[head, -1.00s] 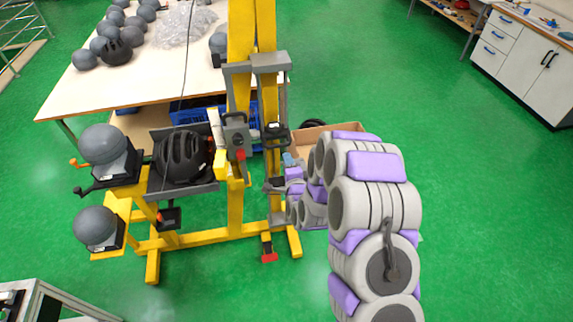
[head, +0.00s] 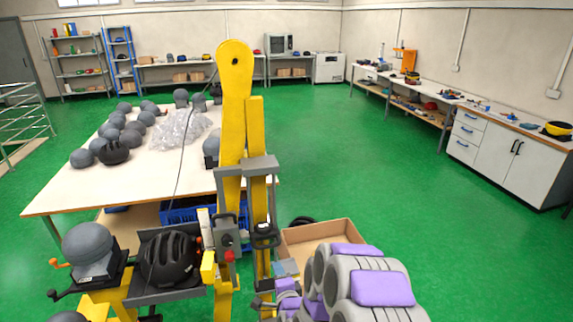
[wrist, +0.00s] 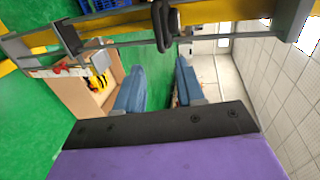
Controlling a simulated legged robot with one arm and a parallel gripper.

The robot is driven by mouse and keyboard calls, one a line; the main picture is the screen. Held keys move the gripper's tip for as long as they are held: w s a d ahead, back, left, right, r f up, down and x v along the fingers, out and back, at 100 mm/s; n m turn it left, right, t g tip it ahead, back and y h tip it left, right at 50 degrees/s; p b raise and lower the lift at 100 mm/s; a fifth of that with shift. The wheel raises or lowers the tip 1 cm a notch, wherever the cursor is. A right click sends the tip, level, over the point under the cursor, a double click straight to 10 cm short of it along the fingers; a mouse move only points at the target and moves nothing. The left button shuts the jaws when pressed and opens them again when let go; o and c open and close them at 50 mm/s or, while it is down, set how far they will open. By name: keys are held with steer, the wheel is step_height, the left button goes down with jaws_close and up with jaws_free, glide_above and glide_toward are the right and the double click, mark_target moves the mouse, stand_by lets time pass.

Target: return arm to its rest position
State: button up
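My arm (head: 375,289), grey with purple pads, is folded low at the lower right of the head view. My gripper (wrist: 160,88) shows in the wrist view as two blue fingers standing apart, with nothing between them. In the head view the gripper is small and partly hidden beside my arm. The yellow drop tower (head: 257,140) stands just left of my arm; its grey carriage rails also cross the top of the wrist view. A black helmet (head: 169,258) sits on a grey support left of the tower.
An open cardboard box (head: 325,238) lies on the floor behind my arm. A table (head: 75,188) with several grey headforms stands at the left. White cabinets (head: 500,160) line the right. Green floor (head: 400,210) is clear between tower and cabinets.

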steer(key=s+d+r+n+g+h+b, duration=0.1)
steer(key=s+d+r+n+g, duration=0.3)
steer(key=s, duration=1.1)
steer(key=s+d+r+n+g+h+b, duration=0.1)
steer(key=s+d+r+n+g, duration=0.3)
steer(key=s, duration=1.1)
steer(key=s+d+r+n+g+h+b, duration=0.2)
steer(key=s+d+n+g, duration=0.4)
steer(key=s, duration=0.9)
steer(key=d+r+g+b, duration=0.1)
steer(key=d+r+g, duration=0.1)
steer(key=d, duration=0.1)
steer(key=shift+d+r+n+g+b, duration=0.2)
steer(key=shift+r+n+g+b, duration=0.1)
steer(key=shift+r+n+b, duration=0.1)
